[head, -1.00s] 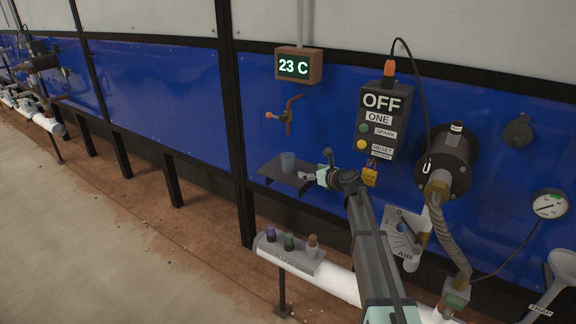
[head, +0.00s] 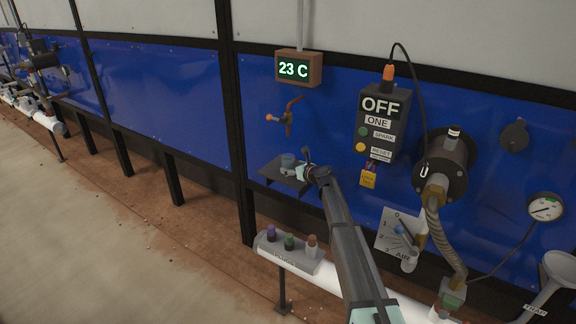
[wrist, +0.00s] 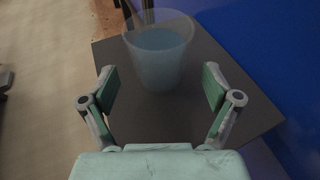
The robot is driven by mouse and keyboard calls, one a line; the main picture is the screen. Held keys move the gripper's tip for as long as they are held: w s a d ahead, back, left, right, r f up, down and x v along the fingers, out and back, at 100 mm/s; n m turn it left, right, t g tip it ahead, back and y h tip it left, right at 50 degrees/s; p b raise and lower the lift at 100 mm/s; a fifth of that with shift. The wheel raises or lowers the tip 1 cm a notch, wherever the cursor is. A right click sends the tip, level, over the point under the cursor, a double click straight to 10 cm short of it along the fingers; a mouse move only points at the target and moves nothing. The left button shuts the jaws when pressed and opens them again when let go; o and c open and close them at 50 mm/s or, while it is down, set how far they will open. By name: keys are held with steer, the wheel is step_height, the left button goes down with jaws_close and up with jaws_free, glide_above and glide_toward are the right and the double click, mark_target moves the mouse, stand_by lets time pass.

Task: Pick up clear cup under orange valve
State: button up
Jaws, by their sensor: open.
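The clear cup (wrist: 160,60) stands upright on a small dark shelf (wrist: 245,110) and looks bluish in its lower part. In the head view the cup (head: 288,160) sits on the shelf (head: 268,172) below the orange-handled valve (head: 287,117) on the blue wall. My gripper (wrist: 158,85) is open in the wrist view, one finger to each side, with the cup just ahead between them. In the head view my gripper (head: 296,172) is at the shelf, close in front of the cup and partly covering it. The fingers do not appear to touch the cup.
A black control box (head: 381,125) marked OFF hangs on the wall to the right. The blue wall (wrist: 265,40) is close on the right of the shelf in the wrist view.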

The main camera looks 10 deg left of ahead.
steer(key=x, duration=0.2)
steer(key=shift+w+a+f, duration=0.1)
steer(key=shift+w+a, duration=0.05)
steer(key=shift+w, duration=0.1)
steer(key=c, duration=1.3)
steer(key=shift+s, duration=0.15)
